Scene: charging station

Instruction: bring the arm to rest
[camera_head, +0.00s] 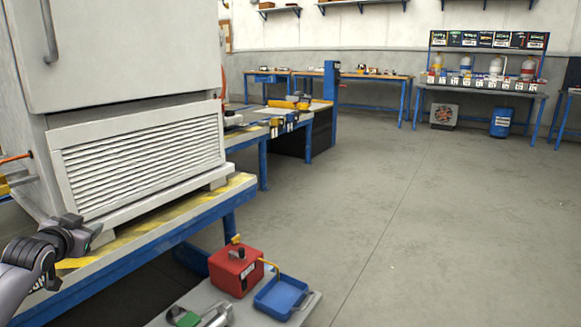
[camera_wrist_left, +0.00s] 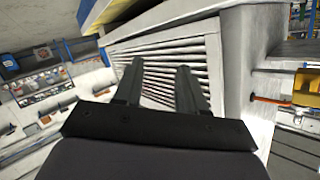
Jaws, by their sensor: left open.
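My left gripper (camera_head: 88,226) comes in from the left in the head view, in front of the lower corner of a white cabinet (camera_head: 120,60) with a louvred vent panel (camera_head: 145,160). In the left wrist view, the two dark fingers of my left gripper (camera_wrist_left: 158,88) stand apart with nothing between them. The vent panel (camera_wrist_left: 160,70) shows behind the fingers. I cannot tell whether the fingertips touch the cabinet. My right gripper is in neither view.
The cabinet stands on a blue bench (camera_head: 190,212) with yellow striped edging. A red box (camera_head: 236,272) and a blue tray (camera_head: 281,297) sit on a low grey surface at the bottom. Workbenches (camera_head: 380,76) line the back. The grey floor (camera_head: 430,220) at right is clear.

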